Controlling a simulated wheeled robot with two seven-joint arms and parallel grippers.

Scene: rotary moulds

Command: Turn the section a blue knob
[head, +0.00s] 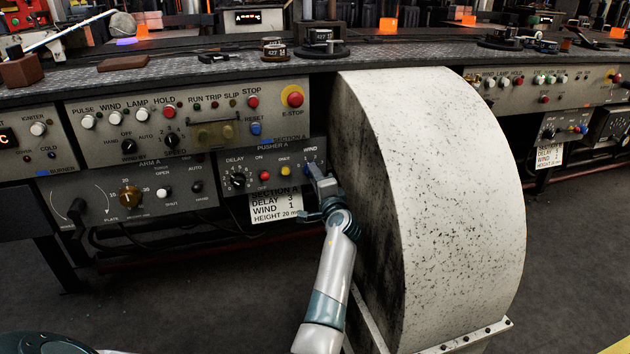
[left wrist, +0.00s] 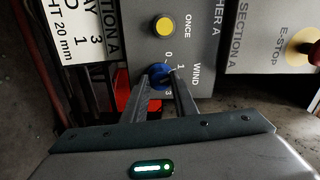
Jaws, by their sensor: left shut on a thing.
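The blue WIND knob (left wrist: 161,80) is on the grey Pusher A panel (left wrist: 195,25), with a 0 to 3 scale around it. My left gripper (left wrist: 163,84) has its two fingers on either side of the knob and is shut on it. In the head view the blue knob (head: 307,170) is mostly hidden by the left gripper (head: 316,174), which reaches up from below. The exact setting of the knob is hard to read. My right gripper is not in view.
A white card (head: 275,206) below the panel reads Section A, Delay 3, Wind 1, Height 20 mm. A yellow ONCE button (left wrist: 163,27) is beside the knob. A large speckled drum (head: 430,190) stands close to the right of the arm. A red E-stop (head: 294,98) is above.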

